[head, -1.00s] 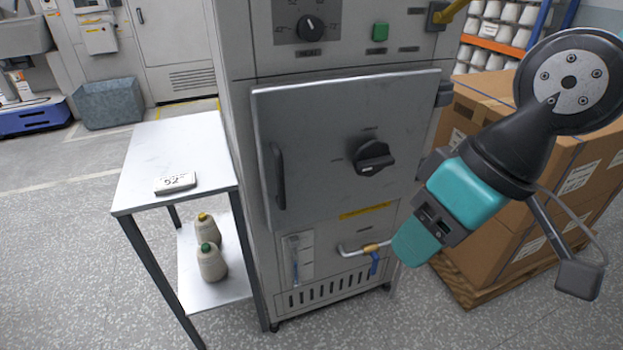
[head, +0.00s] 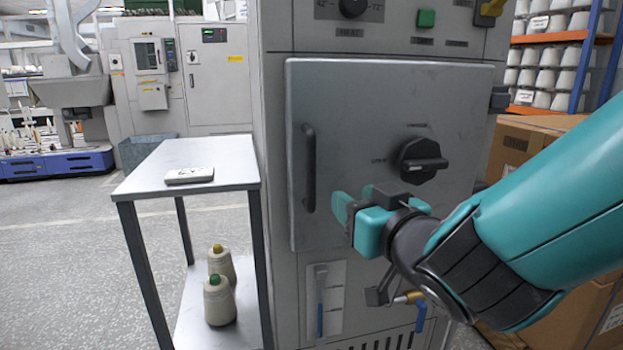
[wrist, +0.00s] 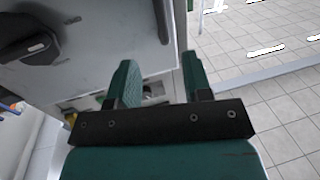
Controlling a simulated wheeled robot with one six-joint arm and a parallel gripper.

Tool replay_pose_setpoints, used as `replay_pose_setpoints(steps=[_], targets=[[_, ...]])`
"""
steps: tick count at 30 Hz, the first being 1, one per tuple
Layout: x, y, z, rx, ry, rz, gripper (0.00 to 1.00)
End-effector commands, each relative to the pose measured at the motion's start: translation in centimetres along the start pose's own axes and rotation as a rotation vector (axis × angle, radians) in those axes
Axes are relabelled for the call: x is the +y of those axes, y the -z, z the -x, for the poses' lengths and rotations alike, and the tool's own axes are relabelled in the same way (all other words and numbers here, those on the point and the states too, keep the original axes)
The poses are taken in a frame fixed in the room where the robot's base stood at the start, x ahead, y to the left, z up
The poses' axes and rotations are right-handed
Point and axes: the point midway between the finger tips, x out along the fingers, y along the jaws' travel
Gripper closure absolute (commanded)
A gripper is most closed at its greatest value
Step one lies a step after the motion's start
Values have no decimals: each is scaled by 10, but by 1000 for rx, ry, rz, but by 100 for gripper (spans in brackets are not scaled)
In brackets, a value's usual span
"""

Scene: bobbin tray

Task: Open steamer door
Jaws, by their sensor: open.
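The steamer door (head: 370,110) is a grey metal panel and looks shut against the steamer body. Its dark vertical handle (head: 309,168) is near the left edge. A black knob (head: 422,161) sits on the door's right half, with its bar about level; it also shows at the upper left of the wrist view (wrist: 30,35). My gripper (head: 355,200) is open and empty, in front of the door's lower part, right of and slightly below the handle. In the wrist view my open fingers (wrist: 158,75) point toward the handle (wrist: 162,20), which appears just beyond the fingertips.
A metal side table (head: 225,152) with a grey labelled block (head: 190,175) stands left of the steamer. Two thread cones (head: 220,302) stand on its lower shelf. A blue-handled valve (head: 420,316) sits below the door. Cardboard boxes (head: 530,135) are at right.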

Motion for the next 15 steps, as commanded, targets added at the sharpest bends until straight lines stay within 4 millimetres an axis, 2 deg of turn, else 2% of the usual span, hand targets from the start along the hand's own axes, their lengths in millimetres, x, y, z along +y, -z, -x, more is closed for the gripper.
replay_pose_setpoints(steps=[4, 15], targets=[[2, 6, -29, -2, -4, -1, 54], [2, 2, -114, -1, -4, -2, 54]])
